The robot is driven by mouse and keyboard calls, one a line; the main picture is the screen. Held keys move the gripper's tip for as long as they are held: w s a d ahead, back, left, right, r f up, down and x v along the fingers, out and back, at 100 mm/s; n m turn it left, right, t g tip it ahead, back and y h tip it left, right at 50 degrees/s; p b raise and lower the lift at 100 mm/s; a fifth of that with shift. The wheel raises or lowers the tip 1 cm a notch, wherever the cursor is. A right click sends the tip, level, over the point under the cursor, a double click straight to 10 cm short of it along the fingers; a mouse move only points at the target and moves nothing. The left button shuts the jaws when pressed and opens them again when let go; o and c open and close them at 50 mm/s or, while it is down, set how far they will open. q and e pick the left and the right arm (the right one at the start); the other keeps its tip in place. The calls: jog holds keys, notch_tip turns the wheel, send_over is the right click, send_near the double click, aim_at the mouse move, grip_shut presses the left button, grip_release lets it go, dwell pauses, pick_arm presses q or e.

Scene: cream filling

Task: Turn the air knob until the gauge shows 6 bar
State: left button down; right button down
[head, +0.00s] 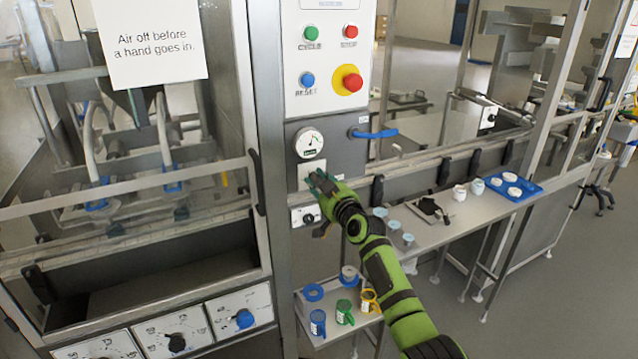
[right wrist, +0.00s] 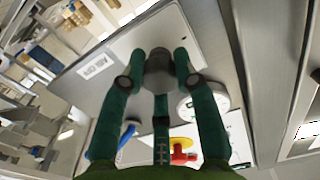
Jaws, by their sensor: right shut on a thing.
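The round white gauge (head: 308,142) is on the grey panel of the machine's column. Its needle is too small to read in the head view. It also shows in the right wrist view (right wrist: 208,101), partly behind a finger. My right gripper (head: 318,184) is at the panel just below the gauge and hides the knob in the head view. In the right wrist view my right gripper (right wrist: 167,70) is shut around the dark grey air knob (right wrist: 159,68), which stands on a pale plate. My left gripper is not in view.
A blue handle (head: 374,133) sticks out right of the gauge. Above are a red emergency stop (head: 352,82) and several buttons. A black knob on a white plate (head: 305,215) is just below my gripper. A side table with a blue tray (head: 513,187) stands at right.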

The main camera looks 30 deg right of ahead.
jog(key=m, duration=0.3)
jog(key=shift+r+m, duration=0.1)
jog(key=shift+m, duration=0.3)
jog(key=m, duration=0.3)
jog(key=shift+m, duration=0.3)
jog(key=m, duration=0.3)
jog(key=shift+m+p, duration=0.3)
jog(key=shift+p, duration=0.05)
jog(key=shift+r+m+p, duration=0.1)
jog(key=shift+m+p, duration=0.25)
jog(key=shift+m, duration=1.55)
jog(key=c, duration=0.9)
grip_release()
jog(key=shift+w, duration=0.1)
